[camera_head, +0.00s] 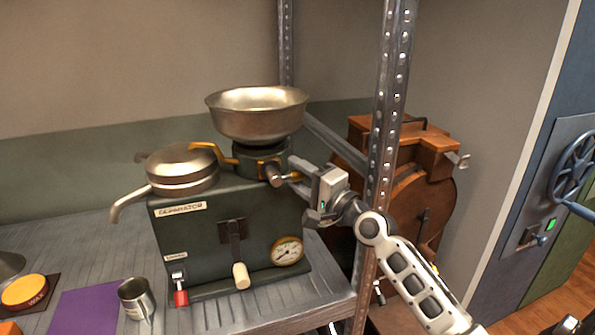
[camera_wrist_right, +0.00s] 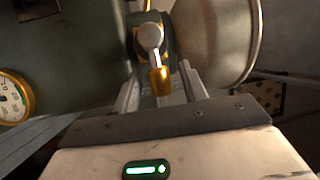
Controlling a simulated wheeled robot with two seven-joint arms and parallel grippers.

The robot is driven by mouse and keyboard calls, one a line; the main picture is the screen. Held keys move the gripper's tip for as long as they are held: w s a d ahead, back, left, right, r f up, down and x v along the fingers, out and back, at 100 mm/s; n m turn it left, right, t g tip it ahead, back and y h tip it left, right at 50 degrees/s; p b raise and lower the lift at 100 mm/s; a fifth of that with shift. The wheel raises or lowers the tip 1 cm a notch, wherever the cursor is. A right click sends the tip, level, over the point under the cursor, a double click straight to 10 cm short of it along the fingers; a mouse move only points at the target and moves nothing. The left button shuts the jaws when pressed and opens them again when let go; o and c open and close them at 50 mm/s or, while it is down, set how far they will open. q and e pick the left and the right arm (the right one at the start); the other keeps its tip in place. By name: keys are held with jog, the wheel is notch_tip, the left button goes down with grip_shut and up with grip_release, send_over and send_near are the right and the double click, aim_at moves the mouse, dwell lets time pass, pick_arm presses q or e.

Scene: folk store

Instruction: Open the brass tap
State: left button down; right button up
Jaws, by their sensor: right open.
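A dark green machine (camera_head: 210,240) stands on the bench with a metal bowl (camera_head: 258,115) above its right part. A brass tap (camera_head: 273,170) with a rounded grey metal end sits on the dark green fitting under the bowl. The tap also shows in the right wrist view (camera_wrist_right: 158,78), its brass handle pointing toward me. My right gripper (camera_head: 297,180) is just right of the tap. Its fingers (camera_wrist_right: 158,92) are open, one on each side of the brass handle; I cannot tell whether they touch it. My left gripper is out of view.
A lidded pan (camera_head: 182,167) and a curved spout (camera_head: 127,203) are on the machine's left. A lever (camera_head: 239,268) and gauge (camera_head: 287,251) are on its front. A metal mug (camera_head: 136,299) stands front left.

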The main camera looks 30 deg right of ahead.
jog(key=shift+w, duration=0.35)
grip_shut()
